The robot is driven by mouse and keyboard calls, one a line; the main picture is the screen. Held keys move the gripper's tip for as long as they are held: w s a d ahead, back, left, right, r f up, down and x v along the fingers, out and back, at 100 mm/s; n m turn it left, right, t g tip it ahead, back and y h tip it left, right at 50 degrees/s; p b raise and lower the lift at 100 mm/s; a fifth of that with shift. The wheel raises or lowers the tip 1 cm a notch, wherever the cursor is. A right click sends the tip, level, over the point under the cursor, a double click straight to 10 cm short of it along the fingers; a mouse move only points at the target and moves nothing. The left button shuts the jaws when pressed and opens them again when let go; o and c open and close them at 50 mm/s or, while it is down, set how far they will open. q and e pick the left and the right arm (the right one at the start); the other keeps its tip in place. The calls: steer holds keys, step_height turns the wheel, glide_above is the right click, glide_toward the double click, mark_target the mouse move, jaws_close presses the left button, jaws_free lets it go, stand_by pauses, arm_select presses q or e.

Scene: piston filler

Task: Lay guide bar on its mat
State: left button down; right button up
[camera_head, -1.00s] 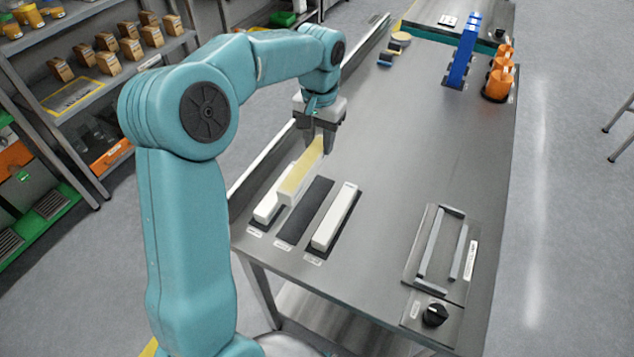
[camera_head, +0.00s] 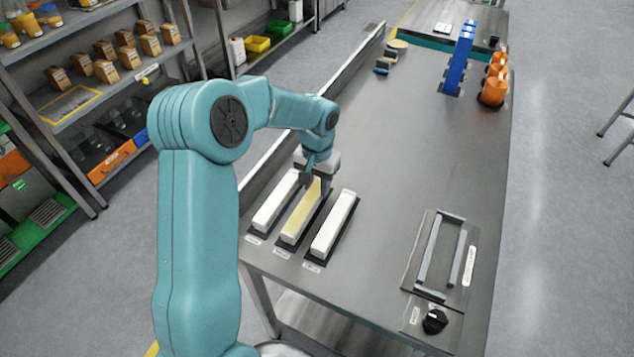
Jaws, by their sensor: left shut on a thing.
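My left gripper (camera_head: 317,188) is shut on the far end of the guide bar and hides that end. The left white bar (camera_head: 274,202) and the right white bar (camera_head: 333,224) lie on their own dark mats. My right gripper is not in view.
A metal frame fixture (camera_head: 441,255) and a black knob (camera_head: 434,321) sit at the table's front right. A blue rack (camera_head: 458,62) and orange parts (camera_head: 494,80) stand at the far right. The middle of the table (camera_head: 400,150) is clear.

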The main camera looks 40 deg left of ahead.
arm_select(q)
steer(key=shift+f, duration=0.2)
steer(key=c, duration=0.7)
jaws_free()
steer(key=shift+c, duration=0.2)
step_height(320, 180, up, 12)
steer(key=shift+r, duration=0.25)
